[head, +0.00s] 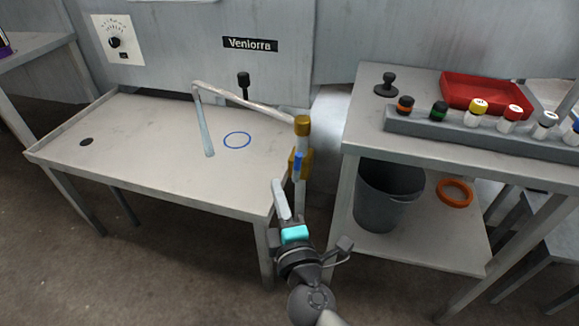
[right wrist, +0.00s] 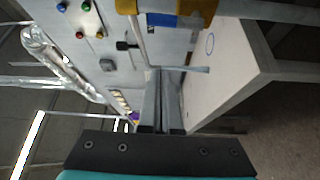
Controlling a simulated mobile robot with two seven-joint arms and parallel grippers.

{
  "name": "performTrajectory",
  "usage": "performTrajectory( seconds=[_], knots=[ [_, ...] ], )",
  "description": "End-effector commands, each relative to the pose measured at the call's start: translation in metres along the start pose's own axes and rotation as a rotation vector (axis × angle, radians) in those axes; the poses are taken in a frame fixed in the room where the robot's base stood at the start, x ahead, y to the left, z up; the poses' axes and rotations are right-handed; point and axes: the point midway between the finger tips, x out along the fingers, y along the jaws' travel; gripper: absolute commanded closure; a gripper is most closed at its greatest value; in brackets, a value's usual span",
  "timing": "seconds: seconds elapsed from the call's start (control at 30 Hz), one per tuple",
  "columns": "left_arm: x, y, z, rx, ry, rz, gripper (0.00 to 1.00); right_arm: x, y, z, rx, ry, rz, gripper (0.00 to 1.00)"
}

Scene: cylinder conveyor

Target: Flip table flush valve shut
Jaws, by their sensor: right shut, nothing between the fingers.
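The table (head: 170,175) has a pipe (head: 299,190) rising at its right front corner, with a brass valve body (head: 305,165) and a blue lever (head: 298,160) on it. The lever looks upright, along the pipe. In the right wrist view the blue lever (right wrist: 162,20) and brass valve body (right wrist: 205,10) are at the top edge, beyond the fingertips. My right gripper (head: 277,183) is shut and empty, just below and left of the valve in the head view. Its fingers (right wrist: 165,72) look apart from the lever. My left gripper is not in view.
A thin spout (head: 240,97) arches over the table, above a blue ring mark (head: 237,140). A workbench (head: 362,120) on the right holds a rack (head: 450,127) of capped vials and a red tray (head: 483,92). A grey bin (head: 383,205) and orange ring (head: 455,193) sit on its lower shelf.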

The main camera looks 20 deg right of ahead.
Motion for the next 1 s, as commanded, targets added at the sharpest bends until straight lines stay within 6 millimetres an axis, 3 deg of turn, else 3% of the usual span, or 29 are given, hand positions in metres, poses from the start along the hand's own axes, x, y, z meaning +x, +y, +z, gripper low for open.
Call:
performTrajectory(
  seconds=[0.47, 0.7, 1.0],
  knots=[
    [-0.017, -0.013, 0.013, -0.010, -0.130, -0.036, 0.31, 0.075, 0.001, 0.000, 0.000, 0.000, 0.001, 1.00],
    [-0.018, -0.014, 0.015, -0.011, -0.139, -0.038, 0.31, 0.060, -0.001, 0.032, -0.002, 0.000, -0.001, 1.00],
    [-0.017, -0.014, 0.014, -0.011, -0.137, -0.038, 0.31, 0.058, 0.000, 0.038, 0.001, 0.000, -0.001, 1.00]
  ],
)
